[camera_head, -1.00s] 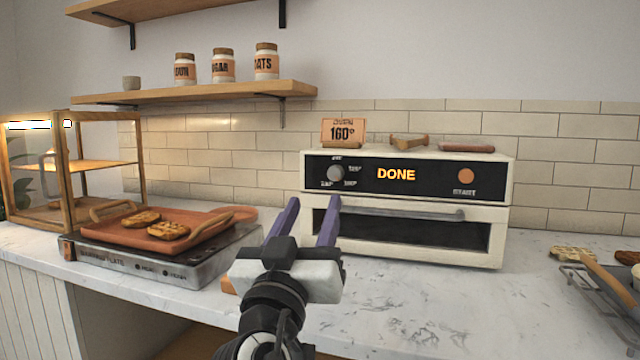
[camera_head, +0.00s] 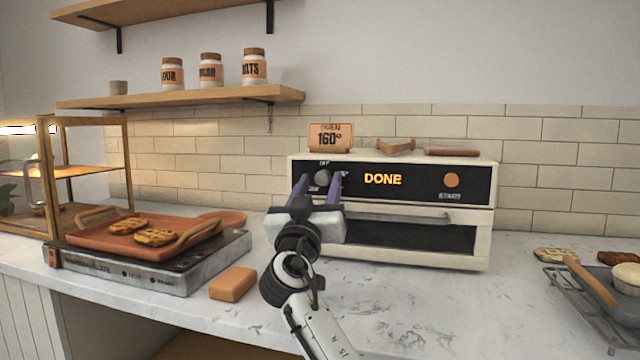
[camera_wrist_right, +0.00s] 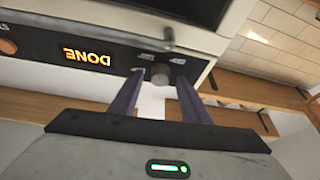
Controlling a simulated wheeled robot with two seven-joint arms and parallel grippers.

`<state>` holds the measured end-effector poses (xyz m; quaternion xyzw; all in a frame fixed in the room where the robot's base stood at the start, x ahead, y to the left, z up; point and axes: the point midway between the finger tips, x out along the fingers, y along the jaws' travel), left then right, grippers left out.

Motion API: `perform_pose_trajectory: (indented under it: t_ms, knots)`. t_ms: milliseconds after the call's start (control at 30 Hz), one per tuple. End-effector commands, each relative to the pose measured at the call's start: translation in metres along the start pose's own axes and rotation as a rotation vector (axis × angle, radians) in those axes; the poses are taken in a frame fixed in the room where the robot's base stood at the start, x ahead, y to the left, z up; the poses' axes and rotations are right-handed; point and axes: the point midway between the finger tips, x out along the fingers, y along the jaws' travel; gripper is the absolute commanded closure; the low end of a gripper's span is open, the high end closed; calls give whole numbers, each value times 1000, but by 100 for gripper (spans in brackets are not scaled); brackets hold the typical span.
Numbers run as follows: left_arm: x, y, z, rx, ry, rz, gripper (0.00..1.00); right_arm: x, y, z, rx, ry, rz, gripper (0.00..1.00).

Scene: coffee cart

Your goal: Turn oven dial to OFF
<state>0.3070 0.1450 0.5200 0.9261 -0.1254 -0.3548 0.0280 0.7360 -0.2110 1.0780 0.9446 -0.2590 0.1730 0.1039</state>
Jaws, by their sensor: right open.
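The cream oven (camera_head: 482,190) stands on the counter against the tiled wall. Its black front panel shows a lit DONE text (camera_head: 383,179) and an orange start button (camera_head: 451,180). The grey oven dial (camera_head: 322,177) is at the panel's left end, with the OFF label above it. My right gripper (camera_head: 319,183) is open in front of the panel, its two purple fingers on either side of the dial. In the right wrist view the dial (camera_wrist_right: 160,74) shows between the fingertips, with gaps beside it. Which mark it points to is hard to tell. My left gripper is not in view.
An oven handle (camera_head: 430,216) lies below the panel. A warming plate (camera_head: 190,281) with a tray of waffles stands left, an orange block (camera_head: 233,284) in front. A sign (camera_head: 331,138) stands on the oven. A cooling rack (camera_head: 590,305) is at right.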

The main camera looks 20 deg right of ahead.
Motion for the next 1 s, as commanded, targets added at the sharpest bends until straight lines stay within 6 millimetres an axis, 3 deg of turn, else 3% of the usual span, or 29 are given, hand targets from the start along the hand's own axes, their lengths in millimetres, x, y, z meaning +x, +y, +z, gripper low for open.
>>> perform_pose_trajectory:
  t_ms: [367,633,1000]
  knots:
    - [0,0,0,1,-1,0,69,7,0,0,1,0,0,57]
    - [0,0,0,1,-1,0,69,6,0,0,0,-1,0,98]
    - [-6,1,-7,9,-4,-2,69,7,2,-2,-63,-3,-26,98]
